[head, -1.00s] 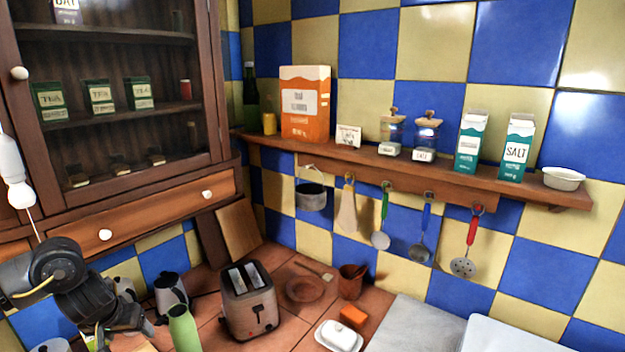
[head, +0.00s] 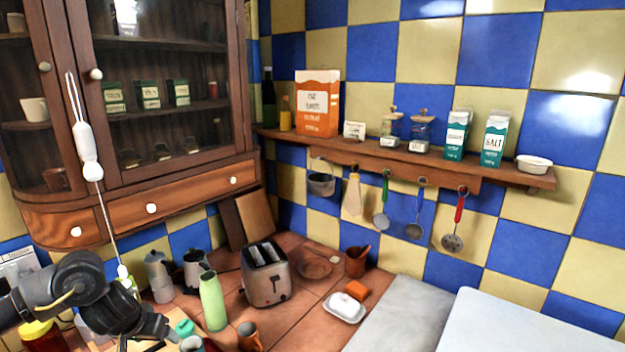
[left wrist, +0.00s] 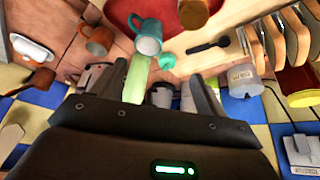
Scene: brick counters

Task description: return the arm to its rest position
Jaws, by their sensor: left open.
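My left arm (head: 85,280) comes in at the lower left of the head view, over the counter corner. Its gripper (head: 150,335) is at the lower edge there, partly cut off and dark. In the left wrist view the two fingers of the left gripper (left wrist: 147,85) stand apart with nothing held. A green bottle (left wrist: 137,78) shows between and beyond them; I cannot tell the distance. The same bottle (head: 213,302) stands upright on the counter in the head view, right of the gripper. My right gripper is in neither view.
A toaster (head: 266,277), butter dish (head: 345,307) and brown mug (head: 249,337) stand on the tiled counter (head: 290,325). A wooden cabinet (head: 185,197) hangs above my arm.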

